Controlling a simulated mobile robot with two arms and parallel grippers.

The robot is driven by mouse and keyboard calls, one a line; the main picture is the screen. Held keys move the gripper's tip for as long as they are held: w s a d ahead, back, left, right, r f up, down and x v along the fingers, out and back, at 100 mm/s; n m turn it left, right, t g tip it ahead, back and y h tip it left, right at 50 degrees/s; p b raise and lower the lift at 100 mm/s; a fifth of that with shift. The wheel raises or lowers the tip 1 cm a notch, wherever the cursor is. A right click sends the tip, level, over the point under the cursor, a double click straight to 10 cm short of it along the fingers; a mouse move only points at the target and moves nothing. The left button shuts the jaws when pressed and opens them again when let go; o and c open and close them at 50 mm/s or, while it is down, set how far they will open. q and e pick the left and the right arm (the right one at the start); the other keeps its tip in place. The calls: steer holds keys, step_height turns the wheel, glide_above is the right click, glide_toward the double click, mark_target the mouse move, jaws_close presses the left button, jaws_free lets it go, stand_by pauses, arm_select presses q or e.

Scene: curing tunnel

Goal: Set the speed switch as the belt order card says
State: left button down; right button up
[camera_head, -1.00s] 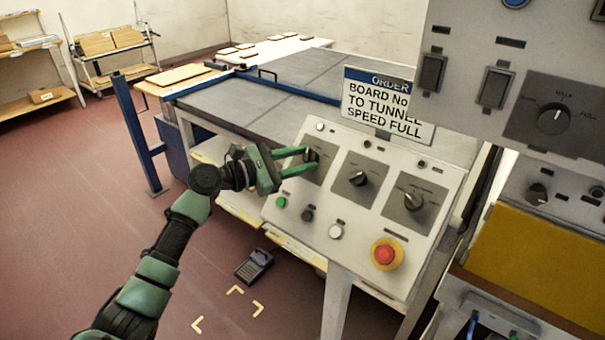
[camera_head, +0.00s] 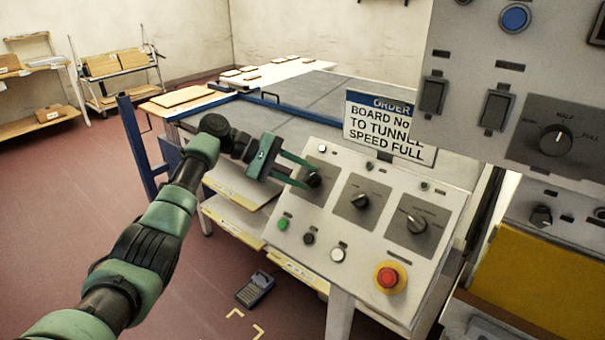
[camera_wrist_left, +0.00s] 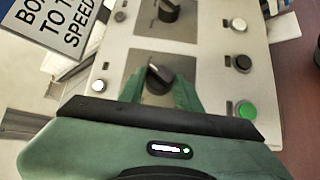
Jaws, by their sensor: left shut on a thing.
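The order card (camera_head: 389,127) stands behind the sloped panel and reads "BOARD NO… TO TUNNEL SPEED FULL", with part hidden by the grey box. My left gripper (camera_head: 311,177) is shut on the leftmost black rotary knob (camera_head: 313,180) of the sloped panel (camera_head: 330,225). In the left wrist view this knob (camera_wrist_left: 158,76) sits between the green fingers. I cannot read its labels. Two more rotary knobs, a middle one (camera_head: 360,202) and a right one (camera_head: 416,225), sit beside it. A dial (camera_head: 556,140) on the upper grey box has "HALF" and "FULL" marks. My right gripper is out of view.
A red emergency button (camera_head: 387,277) on a yellow base is at the panel's lower right. A green button (camera_head: 284,224) is at its lower left. The grey box (camera_head: 460,45) overhangs the right. A conveyor table (camera_head: 300,100) lies behind. A handheld device (camera_head: 256,288) lies on the floor.

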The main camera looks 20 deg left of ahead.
arm_select(q)
steer(key=shift+w+d+r+m+g+y+p, duration=0.15)
steer(key=shift+m+g+y+p, duration=0.15)
steer(key=shift+m+g, duration=0.25)
steer(key=shift+a+r+m+g+y+p, duration=0.1)
steer(key=shift+r+m+g+y+p, duration=0.2)
steer(key=shift+m, duration=0.35)
steer(key=shift+d+f+m+g+y+p, duration=0.15)
steer(key=shift+m+g+y+p, duration=0.35)
steer(key=shift+m, duration=0.5)
steer(key=shift+f+y, duration=0.15)
steer(key=shift+y, duration=0.15)
steer(key=c, duration=1)
jaws_free()
steer(key=shift+w, duration=0.1)
